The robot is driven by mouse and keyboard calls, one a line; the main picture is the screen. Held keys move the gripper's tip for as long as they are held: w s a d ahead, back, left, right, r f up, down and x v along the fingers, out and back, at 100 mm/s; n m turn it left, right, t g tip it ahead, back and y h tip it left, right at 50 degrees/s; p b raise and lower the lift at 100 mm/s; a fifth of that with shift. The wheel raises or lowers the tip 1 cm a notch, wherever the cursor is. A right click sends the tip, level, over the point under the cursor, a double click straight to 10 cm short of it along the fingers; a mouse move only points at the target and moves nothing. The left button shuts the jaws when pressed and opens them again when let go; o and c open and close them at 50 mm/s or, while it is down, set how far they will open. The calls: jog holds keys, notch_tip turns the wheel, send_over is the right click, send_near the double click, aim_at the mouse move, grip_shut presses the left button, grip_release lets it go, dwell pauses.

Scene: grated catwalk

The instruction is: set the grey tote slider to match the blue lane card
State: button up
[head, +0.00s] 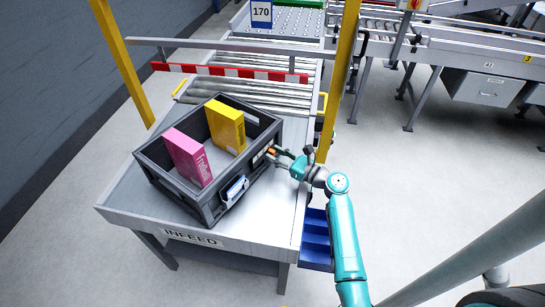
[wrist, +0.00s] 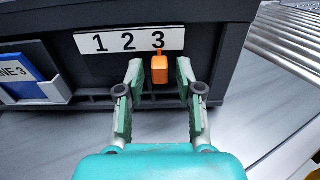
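The grey tote (head: 163,188) stands on the infeed table. Its wall (wrist: 218,45) fills the top of the wrist view. A white plate (wrist: 112,43) on that wall reads 1, 2, 3 from left to right. The orange slider (wrist: 160,69) sits directly under the 3. The blue lane card (wrist: 24,74) in a holder on the same wall ends in "NE 3", its left part cut off; it also shows in the head view (head: 236,188). My gripper (wrist: 161,82) is open, one finger on each side of the slider, with visible gaps to it.
A pink box (head: 187,158) and a yellow box (head: 226,126) stand in the tote. The infeed table (head: 120,200) leads to a roller conveyor (head: 260,85) under a red-and-white bar (head: 230,73). Yellow posts flank it. Blue bins (head: 316,240) hang at the table's right side.

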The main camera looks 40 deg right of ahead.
jog(key=shift+v, duration=3.55)
